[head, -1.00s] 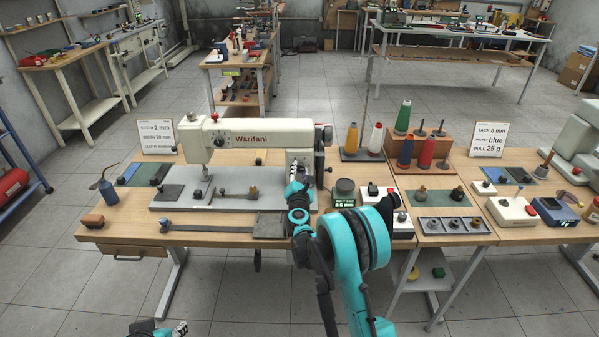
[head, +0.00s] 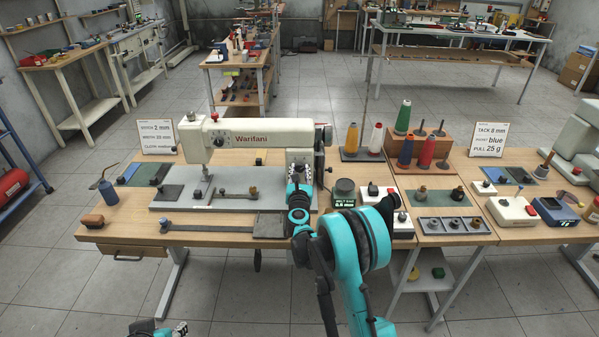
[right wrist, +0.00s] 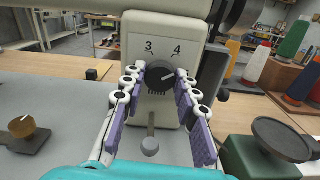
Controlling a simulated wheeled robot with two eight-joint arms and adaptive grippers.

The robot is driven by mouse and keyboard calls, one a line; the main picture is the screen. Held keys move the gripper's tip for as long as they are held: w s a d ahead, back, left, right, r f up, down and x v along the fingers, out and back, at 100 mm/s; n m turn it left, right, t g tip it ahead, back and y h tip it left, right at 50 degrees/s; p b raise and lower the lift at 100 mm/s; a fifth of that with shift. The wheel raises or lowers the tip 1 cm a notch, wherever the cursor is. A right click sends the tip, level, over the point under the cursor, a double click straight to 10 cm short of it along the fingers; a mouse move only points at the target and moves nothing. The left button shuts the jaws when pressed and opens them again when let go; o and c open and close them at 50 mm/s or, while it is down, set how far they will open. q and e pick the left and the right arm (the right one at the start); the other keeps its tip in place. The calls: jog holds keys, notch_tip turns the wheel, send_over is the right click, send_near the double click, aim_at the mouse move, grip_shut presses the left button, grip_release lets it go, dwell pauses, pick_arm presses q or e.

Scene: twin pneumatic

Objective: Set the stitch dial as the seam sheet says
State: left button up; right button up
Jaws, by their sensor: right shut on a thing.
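The stitch dial (right wrist: 160,78) is a dark ribbed knob on the cream end face of the sewing machine (head: 262,139). Its white mark points up and right, toward the printed 4; a 3 stands at the upper left. My right gripper (right wrist: 160,84) is shut on the dial, its purple-padded fingers on either side of it. In the head view my right gripper (head: 299,172) covers the dial at the machine's right end. The seam sheet (head: 157,137) stands at the back left and reads stitch 2 mm. My left gripper (head: 172,330) shows only partly at the bottom edge.
A small lever (right wrist: 150,145) hangs below the dial. A dark round-topped green device (head: 344,192) stands right of the machine. Thread cones (head: 404,117) stand further right. A brass-coloured knob (right wrist: 22,128) sits on the machine bed at left.

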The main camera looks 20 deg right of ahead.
jog(key=n, duration=1.2)
jog(key=shift+n, duration=0.4)
jog(key=n, duration=1.3)
jog(key=shift+n, duration=0.3)
jog(key=o, duration=1.2)
jog(key=shift+c, duration=0.2)
